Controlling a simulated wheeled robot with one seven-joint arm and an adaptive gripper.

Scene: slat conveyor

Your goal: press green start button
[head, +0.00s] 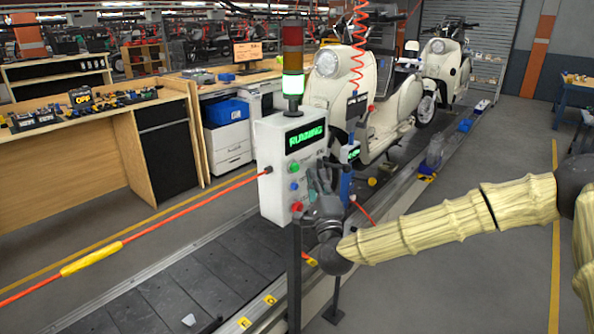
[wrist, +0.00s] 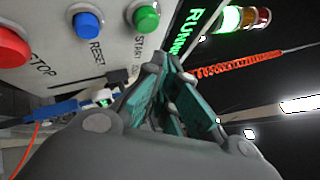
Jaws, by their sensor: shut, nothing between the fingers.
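The white control box (head: 270,195) stands on a post, with a green START button (head: 294,168) at the top of its button column. In the wrist view the green button (wrist: 146,19) is near the top edge, fully visible. The blue RESET button (wrist: 87,25) and red STOP button (wrist: 12,47) sit beside it there. My gripper (head: 322,174) is at the box's right side, shut and empty. In the wrist view its fingertips (wrist: 167,63) are just below and right of the green button; I cannot tell the exact gap. The display (head: 305,137) reads RUNNING.
The stack light (head: 293,62) on the box glows green at its lowest segment. A cream scooter (head: 380,110) stands on the conveyor (head: 185,295) behind the box. A red rope with a yellow sleeve (head: 92,258) runs along the left. A coiled red hose (head: 359,45) hangs above.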

